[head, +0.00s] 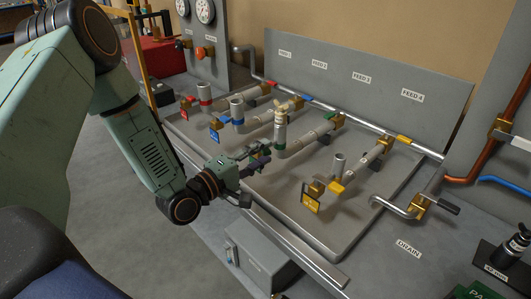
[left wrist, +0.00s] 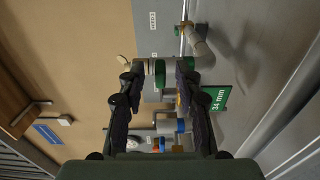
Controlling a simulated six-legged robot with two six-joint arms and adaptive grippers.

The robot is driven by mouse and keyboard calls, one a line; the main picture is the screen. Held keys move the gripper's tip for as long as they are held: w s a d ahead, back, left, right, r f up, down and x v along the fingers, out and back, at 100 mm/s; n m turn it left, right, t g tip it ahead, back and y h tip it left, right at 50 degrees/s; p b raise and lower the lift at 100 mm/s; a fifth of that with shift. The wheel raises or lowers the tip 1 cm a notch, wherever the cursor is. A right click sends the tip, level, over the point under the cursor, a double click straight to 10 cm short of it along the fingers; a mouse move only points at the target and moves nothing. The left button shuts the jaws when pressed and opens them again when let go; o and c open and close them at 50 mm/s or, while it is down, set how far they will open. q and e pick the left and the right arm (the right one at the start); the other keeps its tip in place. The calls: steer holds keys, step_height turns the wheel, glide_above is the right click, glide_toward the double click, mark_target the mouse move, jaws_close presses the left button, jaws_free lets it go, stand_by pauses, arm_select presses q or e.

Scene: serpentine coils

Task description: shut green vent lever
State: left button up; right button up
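The green-banded riser (head: 280,135) stands on the grey bench, with a tan cross-shaped fitting on top. My left gripper (head: 262,160) is in front of it, low over the bench, near the front end of the green line. The gripper hides most of the vent valve there, so I cannot tell how its green lever is turned. In the left wrist view the two fingers (left wrist: 158,78) are spread apart, with the green band (left wrist: 160,73) seen between their tips. A green tag (left wrist: 219,98) is just right of the right finger. Contact with the lever cannot be told. My right gripper is not in view.
A bent drain pipe (head: 395,207) is at the right. Bare bench lies between the green and yellow lines.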

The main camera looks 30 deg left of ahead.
arm_select(q)
steer(key=shift+x, duration=1.1)
jaws_close()
